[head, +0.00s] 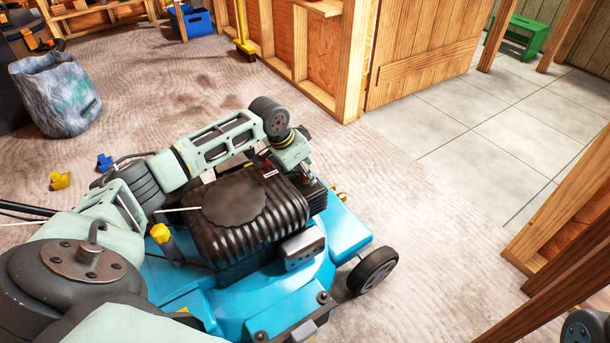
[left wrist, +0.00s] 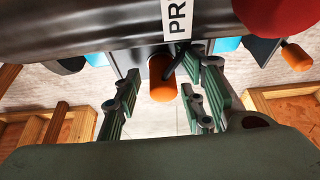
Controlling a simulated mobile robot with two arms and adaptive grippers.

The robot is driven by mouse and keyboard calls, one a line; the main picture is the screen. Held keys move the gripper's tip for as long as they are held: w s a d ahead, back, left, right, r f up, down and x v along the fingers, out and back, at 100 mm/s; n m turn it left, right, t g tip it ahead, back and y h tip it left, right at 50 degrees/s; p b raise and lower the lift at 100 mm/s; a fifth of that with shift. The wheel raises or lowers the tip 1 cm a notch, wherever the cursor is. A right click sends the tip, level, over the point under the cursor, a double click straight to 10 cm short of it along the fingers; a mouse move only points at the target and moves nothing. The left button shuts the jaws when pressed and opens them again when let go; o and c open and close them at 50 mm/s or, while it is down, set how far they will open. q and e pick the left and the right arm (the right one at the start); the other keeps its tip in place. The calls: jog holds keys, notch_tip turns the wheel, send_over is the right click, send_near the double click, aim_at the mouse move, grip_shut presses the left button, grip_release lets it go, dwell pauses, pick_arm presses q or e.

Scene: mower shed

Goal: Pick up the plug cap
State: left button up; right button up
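An orange cylindrical piece (left wrist: 162,88), which looks like the plug cap, sticks out from a dark block under the engine's edge in the left wrist view. My left gripper (left wrist: 167,97) is open there, with the orange piece appearing between its fingertips and a visible gap on each side. Contact cannot be told. In the head view, my left arm reaches over the blue mower (head: 347,232), and the left gripper (head: 308,174) points down at the far right end of the black engine (head: 288,207). The cap is not clear there. My right gripper is not in view.
A red knob (left wrist: 270,14) and a second orange-tipped part (left wrist: 296,56) are close by at the right in the wrist view. A yellow cap (head: 160,233) stands on the mower. A wooden post (head: 352,60) rises behind; open floor lies right of the mower.

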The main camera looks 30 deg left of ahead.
pick_arm(q)
jog(key=shift+s+d+f, duration=0.1)
jog(key=shift+d+f, duration=0.1)
jog(key=shift+f, duration=0.05)
